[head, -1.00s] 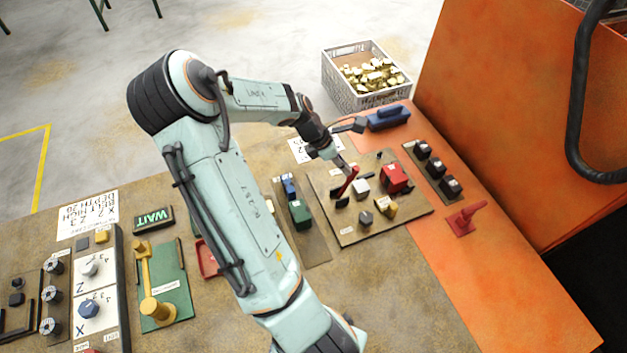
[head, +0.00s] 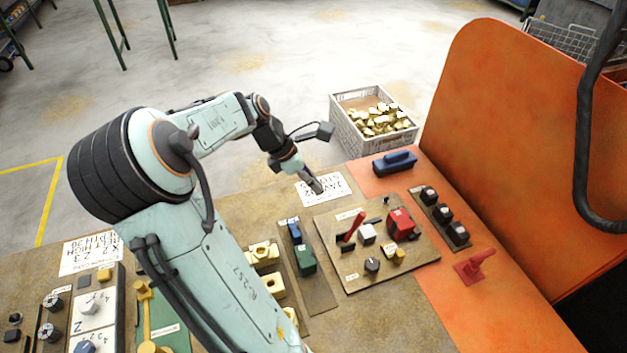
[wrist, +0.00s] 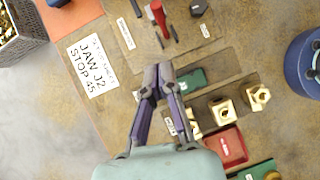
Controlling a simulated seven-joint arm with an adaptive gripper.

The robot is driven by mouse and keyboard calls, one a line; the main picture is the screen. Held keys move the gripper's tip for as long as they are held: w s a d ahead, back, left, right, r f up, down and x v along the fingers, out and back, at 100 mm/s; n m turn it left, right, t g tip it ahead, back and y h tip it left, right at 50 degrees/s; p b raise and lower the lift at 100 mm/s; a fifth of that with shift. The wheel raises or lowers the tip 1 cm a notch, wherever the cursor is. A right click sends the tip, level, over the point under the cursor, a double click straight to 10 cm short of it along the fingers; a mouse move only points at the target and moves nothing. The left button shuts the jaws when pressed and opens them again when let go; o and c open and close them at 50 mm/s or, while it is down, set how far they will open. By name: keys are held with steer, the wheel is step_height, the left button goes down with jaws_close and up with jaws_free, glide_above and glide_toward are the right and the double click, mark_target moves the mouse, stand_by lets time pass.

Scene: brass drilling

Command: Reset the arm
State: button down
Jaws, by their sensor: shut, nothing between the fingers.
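My gripper (head: 316,186) is shut and empty. In the head view it hangs in the air near the back edge of the table, in front of the white paper sign (head: 331,188). In the wrist view the two fingers of my gripper (wrist: 158,70) meet at the tips, with nothing between them. A control panel (head: 385,273) with a red lever (head: 352,226), a red block (head: 402,223) and several knobs lies to the right of the gripper, apart from it.
A crate (head: 343,123) of brass pieces stands behind the table. Brass parts (head: 263,252) and a green block (head: 305,260) lie left of the panel. A tall orange panel (head: 510,110) rises at right.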

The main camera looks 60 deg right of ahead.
steer(key=shift+w+r, duration=0.1)
steer(key=shift+r, duration=0.25)
steer(key=shift+w+a, duration=0.1)
stand_by(0.3)
steer(key=w+a+r+n+t+y, duration=0.1)
steer(key=w+a+r+n+t, duration=0.3)
steer(key=w+a, duration=0.45)
steer(key=s+a+r+t+y, duration=0.2)
steer(key=a+r+t, duration=0.1)
steer(key=a, duration=1.2)
steer(key=s+a+f+m+g, duration=0.2)
steer(key=s+a+f+m, duration=0.1)
steer(key=s+a+m, duration=0.6)
steer(key=shift+s+a+f+m+y, duration=0.3)
steer(key=shift+a+y, duration=0.1)
steer(key=shift+a, duration=0.4)
